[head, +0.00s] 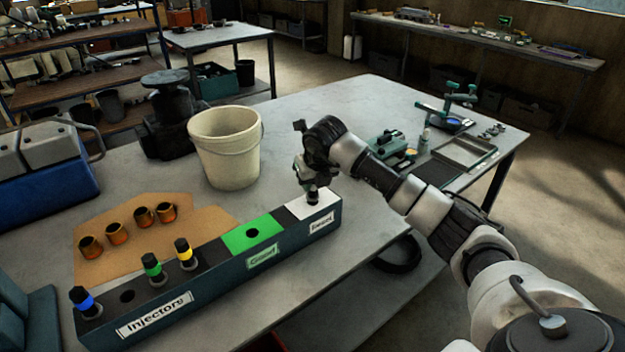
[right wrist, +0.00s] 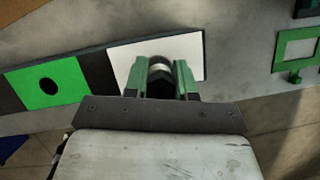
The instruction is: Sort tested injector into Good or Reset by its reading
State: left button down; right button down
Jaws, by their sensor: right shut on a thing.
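My right gripper (head: 314,188) is over the white Reset section (head: 325,203) at the right end of the long dark rack (head: 215,283). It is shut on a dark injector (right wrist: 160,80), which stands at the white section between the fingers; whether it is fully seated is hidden. My left gripper is not in view.
A cream bucket (head: 225,150) stands behind the rack. Several copper cups (head: 117,233) sit on a brown mat (head: 200,218). A green test device (head: 385,148) and a metal tray (head: 465,152) are at the right.

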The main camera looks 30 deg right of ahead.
jog(key=shift+f+b, duration=0.3)
jog(key=shift+f, duration=0.2)
dwell(0.3)
jog(key=shift+c, duration=2.3)
grip_release()
jog(key=shift+r+p, duration=2.15)
jog(key=shift+r, duration=1.45)
jog(key=shift+f, duration=0.15)
